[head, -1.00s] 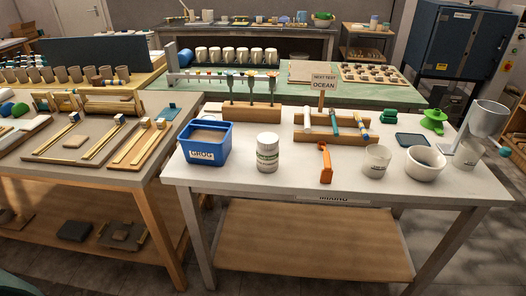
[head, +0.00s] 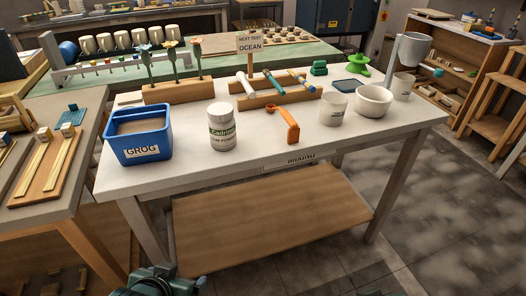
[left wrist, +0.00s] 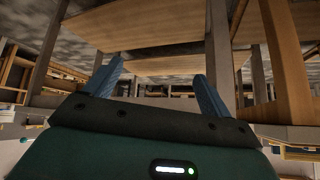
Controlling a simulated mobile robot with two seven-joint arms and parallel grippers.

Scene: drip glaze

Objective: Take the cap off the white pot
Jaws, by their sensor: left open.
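The white pot (head: 222,132) stands upright on the pale table (head: 360,135), with a dark printed label on its front. Its white cap (head: 220,109) sits on top. My left gripper (head: 158,284) shows only in part at the bottom edge of the head view, well below and in front of the table, apart from the pot. In the left wrist view its two blue fingers (left wrist: 158,82) are spread with nothing between them. The pot does not show in that view. My right gripper is not in view.
A blue GROG bin (head: 138,135) stands left of the pot. The table's front edge and lower shelf (head: 270,220) face me.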

